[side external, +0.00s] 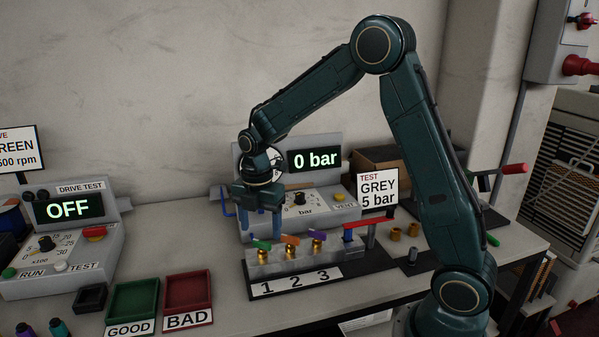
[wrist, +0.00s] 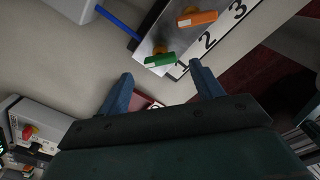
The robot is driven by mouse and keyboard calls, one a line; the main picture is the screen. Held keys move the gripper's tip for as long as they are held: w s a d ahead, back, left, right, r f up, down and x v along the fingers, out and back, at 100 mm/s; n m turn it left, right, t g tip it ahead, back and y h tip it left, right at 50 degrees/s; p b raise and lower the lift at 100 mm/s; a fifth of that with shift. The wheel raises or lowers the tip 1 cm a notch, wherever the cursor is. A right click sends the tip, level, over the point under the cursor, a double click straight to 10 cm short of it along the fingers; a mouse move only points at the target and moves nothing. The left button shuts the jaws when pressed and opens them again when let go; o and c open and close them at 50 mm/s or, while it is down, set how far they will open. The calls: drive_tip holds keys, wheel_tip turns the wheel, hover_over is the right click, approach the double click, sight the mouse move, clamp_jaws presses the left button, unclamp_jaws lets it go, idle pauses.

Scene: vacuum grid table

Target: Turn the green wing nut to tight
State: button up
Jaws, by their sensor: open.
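The green wing nut (side external: 262,244) sits on a brass stem at position 1 of a grey block (side external: 256,266), left of an orange one (side external: 291,240) and a purple one (side external: 317,235). In the wrist view the green wing nut (wrist: 160,61) lies just beyond the fingertips, between their lines. My gripper (side external: 263,231) is open and empty, pointing down above the nut end of the block. Its two fingers also show in the wrist view (wrist: 162,73), apart from the nut. I cannot tell the exact height gap.
A test box (side external: 270,213) with a "0 bar" display (side external: 314,160) stands behind the block. A red-handled clamp (side external: 357,223) is at the block's right. Green (side external: 133,301) and red (side external: 188,293) trays lie front left.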

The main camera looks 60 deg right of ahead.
sight(261, 241)
drive_tip(key=shift+f, duration=1.9)
drive_tip(key=c, duration=1)
